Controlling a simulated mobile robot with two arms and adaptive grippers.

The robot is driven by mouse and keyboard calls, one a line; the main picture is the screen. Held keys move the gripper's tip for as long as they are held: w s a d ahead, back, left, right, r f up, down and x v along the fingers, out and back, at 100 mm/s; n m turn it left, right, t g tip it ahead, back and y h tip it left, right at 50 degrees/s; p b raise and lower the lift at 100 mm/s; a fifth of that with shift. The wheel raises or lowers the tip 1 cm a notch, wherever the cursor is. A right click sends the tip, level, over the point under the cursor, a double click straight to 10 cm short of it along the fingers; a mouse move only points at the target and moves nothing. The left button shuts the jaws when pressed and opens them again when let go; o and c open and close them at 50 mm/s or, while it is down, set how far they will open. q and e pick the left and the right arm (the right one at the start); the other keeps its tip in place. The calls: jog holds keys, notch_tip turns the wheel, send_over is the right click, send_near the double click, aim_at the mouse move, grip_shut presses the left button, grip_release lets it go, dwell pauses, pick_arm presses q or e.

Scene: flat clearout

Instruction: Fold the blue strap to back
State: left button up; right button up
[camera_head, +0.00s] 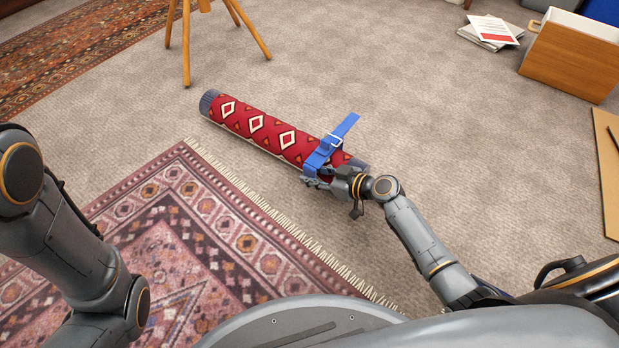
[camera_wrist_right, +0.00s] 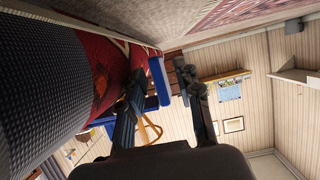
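The blue strap (camera_head: 322,154) goes around a rolled red patterned rug (camera_head: 270,132) near its right end. A buckle (camera_head: 334,141) sits on top, and the strap's tail (camera_head: 347,124) sticks out past the roll toward the back right. My right gripper (camera_head: 318,181) is at the near side of the roll, close to the strap's lower part. In the right wrist view its fingers (camera_wrist_right: 165,105) are apart, with blue strap (camera_wrist_right: 159,80) showing beside and beyond the left finger. I cannot tell whether they touch it. My left arm shows at the left; its gripper is out of view.
A fringed flat rug (camera_head: 180,235) lies in front of the roll. A wooden tripod stand (camera_head: 187,45) is behind it. Papers (camera_head: 490,32) and a wooden box (camera_head: 572,58) are at the back right. Carpet right of the roll is clear.

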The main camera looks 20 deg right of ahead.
jog(key=shift+x, duration=0.75)
grip_shut()
jog(key=shift+r, duration=0.1)
